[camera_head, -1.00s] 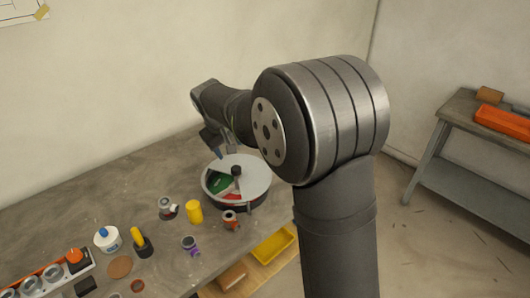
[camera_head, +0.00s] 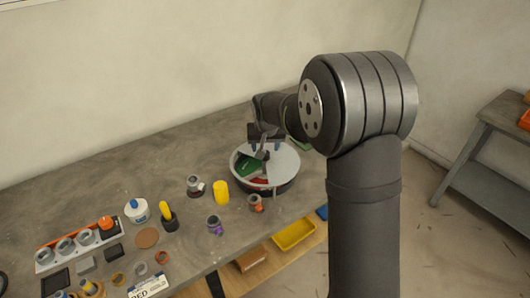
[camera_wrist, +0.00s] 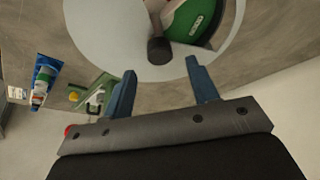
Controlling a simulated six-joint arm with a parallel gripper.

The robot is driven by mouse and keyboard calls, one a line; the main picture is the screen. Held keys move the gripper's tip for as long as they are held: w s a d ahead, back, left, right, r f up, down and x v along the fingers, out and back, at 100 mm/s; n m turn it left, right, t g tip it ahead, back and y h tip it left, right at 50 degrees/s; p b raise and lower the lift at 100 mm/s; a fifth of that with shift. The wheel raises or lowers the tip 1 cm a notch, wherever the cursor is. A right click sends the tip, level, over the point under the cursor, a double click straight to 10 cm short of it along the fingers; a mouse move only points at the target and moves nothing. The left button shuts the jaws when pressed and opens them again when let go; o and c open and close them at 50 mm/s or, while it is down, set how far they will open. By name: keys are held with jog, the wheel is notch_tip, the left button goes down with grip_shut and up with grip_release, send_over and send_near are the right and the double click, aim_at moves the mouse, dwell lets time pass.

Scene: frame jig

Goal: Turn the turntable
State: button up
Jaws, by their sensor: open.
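The knob lies beyond the fingertips, roughly in line with the gap, and nothing is between the fingers. In the head view my gripper (camera_head: 266,148) is over the disc; whether it touches is unclear.
A yellow cylinder (camera_head: 221,192), an orange-and-grey part (camera_head: 255,203) and a purple-and-grey part (camera_head: 215,225) stand close left and front of the turntable. A white bottle (camera_head: 137,210) stands farther left. A yellow bin (camera_head: 295,234) sits below the table's front edge.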

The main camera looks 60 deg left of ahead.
send_over(265, 164)
jog(key=shift+a+f, duration=0.1)
jog(key=shift+f, duration=2.1)
grip_shut()
